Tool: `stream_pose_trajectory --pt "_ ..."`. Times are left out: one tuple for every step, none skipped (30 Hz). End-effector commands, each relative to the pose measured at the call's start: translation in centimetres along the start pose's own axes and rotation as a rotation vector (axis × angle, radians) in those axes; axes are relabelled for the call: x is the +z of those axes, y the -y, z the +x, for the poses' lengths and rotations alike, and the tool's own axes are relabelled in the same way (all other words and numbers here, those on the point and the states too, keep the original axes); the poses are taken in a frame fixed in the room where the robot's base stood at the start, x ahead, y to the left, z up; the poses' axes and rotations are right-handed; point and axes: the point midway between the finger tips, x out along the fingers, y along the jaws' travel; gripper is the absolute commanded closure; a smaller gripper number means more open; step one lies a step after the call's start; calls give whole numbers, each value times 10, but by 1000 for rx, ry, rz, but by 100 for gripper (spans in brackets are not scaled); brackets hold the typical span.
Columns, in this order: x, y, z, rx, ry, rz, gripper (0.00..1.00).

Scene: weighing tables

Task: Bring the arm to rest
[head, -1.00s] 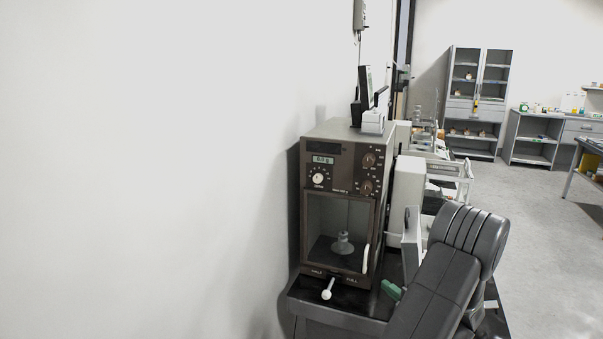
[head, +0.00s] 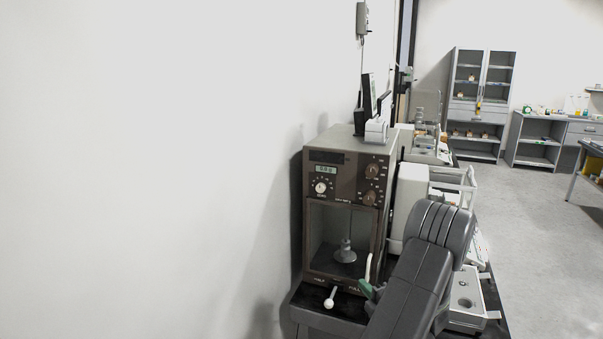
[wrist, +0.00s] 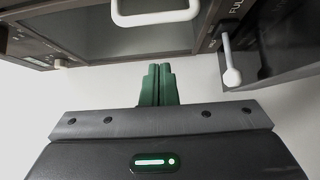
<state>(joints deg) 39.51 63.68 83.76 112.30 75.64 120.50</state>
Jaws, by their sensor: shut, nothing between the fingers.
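My gripper shows its two green fingers in the wrist view (wrist: 158,86), pressed together with nothing between them. In the head view the green fingertips (head: 367,290) are at the lower right of the brown balance (head: 334,175), partly hidden by my dark grey arm. The glass door looks shut, with a small metal weight-like piece (head: 345,252) on the pan inside.
A white-knobbed lever (head: 330,299) sticks out below the balance front; it also shows in the wrist view (wrist: 231,65). The white wall is close on the left. Benches with more instruments run behind my arm. Open floor (head: 545,240) lies at the right, with shelves (head: 480,100) far back.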

Motion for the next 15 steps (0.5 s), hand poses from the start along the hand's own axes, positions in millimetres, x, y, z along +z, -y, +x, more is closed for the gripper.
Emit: stream_pose_trajectory --pt "-6 3 -6 -1 6 1 100" --pt "-10 4 -11 0 5 2 100" --pt "-15 3 -16 0 4 1 100" --pt "-19 4 -20 -1 4 1 100" --pt "-23 4 -24 -1 3 1 100" --pt "-25 3 -31 0 5 0 100" --pt "-27 3 -38 0 6 0 100" --pt "-28 3 -43 0 6 0 100" --pt "-27 3 -52 0 7 -1 100" --pt "-27 3 -58 0 7 -1 100" --pt "-27 2 -63 1 6 -1 100" --pt "-27 2 -72 1 6 -1 100" --pt "-27 2 -78 1 6 -1 100" --pt "-27 2 -84 0 7 0 100" --pt "-27 2 -92 0 6 -1 100"
